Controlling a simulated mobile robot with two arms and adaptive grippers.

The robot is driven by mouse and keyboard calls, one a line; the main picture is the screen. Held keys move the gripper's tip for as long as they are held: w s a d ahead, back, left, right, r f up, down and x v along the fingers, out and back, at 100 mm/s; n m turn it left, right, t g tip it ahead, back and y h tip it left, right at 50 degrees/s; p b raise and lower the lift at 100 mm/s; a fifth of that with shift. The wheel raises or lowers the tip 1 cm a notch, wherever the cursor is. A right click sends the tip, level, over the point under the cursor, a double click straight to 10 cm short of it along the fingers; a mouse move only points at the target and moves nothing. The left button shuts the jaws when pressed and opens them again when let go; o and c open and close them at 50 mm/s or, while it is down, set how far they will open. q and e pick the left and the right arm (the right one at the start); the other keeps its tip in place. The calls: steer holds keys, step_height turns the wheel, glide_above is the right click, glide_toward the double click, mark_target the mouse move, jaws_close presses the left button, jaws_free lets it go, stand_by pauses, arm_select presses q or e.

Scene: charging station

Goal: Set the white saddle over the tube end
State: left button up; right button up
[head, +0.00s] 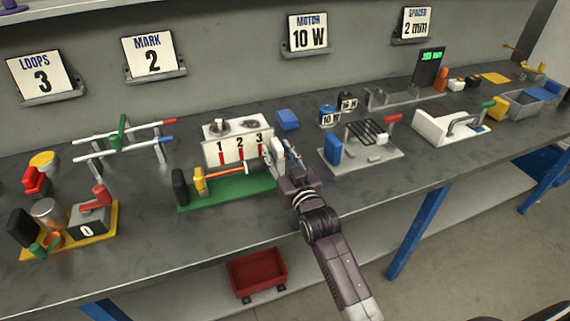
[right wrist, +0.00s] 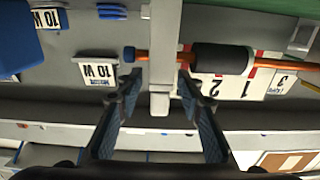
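The white saddle (head: 277,148) is between the fingertips of my right gripper (head: 282,156), above the bench at the right end of the green base (head: 228,192). In the right wrist view the saddle (right wrist: 161,72) stands midway between the fingers (right wrist: 160,85), which appear shut on it; the contact is small. The orange tube (head: 228,172) lies above the green base, its right end left of the gripper in the head view. My left gripper is not in view.
A panel marked 1 2 3 (head: 236,150) stands behind the tube, with a yellow piece (head: 200,181) and a black block (head: 180,187) at its left. A blue block (head: 333,149) and wire rack stand to the right. Bare bench (head: 240,222) lies in front.

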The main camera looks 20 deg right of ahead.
steer(key=s, duration=1.1)
steer(key=shift+s+d, duration=0.2)
steer(key=shift+s, duration=0.05)
steer(key=shift+f, duration=0.1)
